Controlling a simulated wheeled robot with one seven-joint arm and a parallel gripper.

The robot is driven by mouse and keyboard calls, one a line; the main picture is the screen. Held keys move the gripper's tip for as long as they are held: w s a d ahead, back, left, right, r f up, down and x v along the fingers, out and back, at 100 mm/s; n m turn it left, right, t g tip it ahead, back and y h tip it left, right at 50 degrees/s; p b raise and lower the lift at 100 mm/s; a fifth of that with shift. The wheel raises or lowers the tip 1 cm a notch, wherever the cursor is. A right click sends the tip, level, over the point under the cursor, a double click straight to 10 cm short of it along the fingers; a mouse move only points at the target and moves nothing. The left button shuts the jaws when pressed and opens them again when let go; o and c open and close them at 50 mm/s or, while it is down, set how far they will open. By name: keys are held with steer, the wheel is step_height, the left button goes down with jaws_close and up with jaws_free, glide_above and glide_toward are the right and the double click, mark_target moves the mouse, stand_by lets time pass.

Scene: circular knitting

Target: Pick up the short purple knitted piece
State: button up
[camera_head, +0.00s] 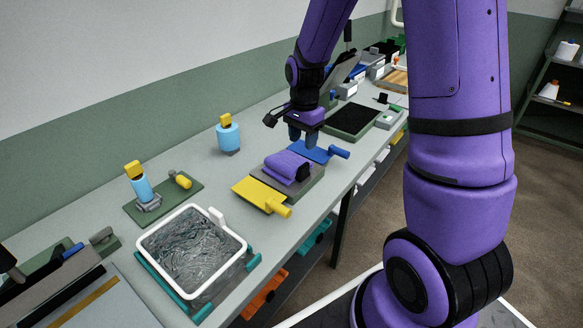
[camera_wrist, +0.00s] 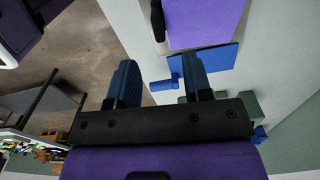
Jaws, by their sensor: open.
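The purple knitted piece (camera_head: 286,166) lies on a grey block (camera_head: 304,187) on the long bench, with a dark part at its right end. In the wrist view a flat purple surface, probably this piece (camera_wrist: 205,22), shows at the top, cut off by the frame edge. My gripper (camera_head: 303,142) is open and empty, pointing down beyond the piece, over or near a blue paddle (camera_head: 318,153). In the wrist view my gripper's two fingers (camera_wrist: 160,78) stand apart, with the blue handle showing between them. The height above the bench is hard to judge.
A yellow paddle (camera_head: 258,193) lies in front of the grey block. A white-rimmed bin (camera_head: 151,245) of grey wire-like material stands nearer. A blue bottle (camera_head: 228,137) stands behind the piece. A dark tray (camera_head: 352,119) lies beyond my gripper. Bare bench lies left of the block.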

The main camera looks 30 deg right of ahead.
mark_target(304, 165)
steer(key=shift+s+d+f, duration=0.1)
steer(key=shift+d+f, duration=0.05)
steer(key=shift+f, duration=1.8)
steer(key=shift+d+f, duration=0.1)
steer(key=shift+f, duration=1.85)
jaws_close()
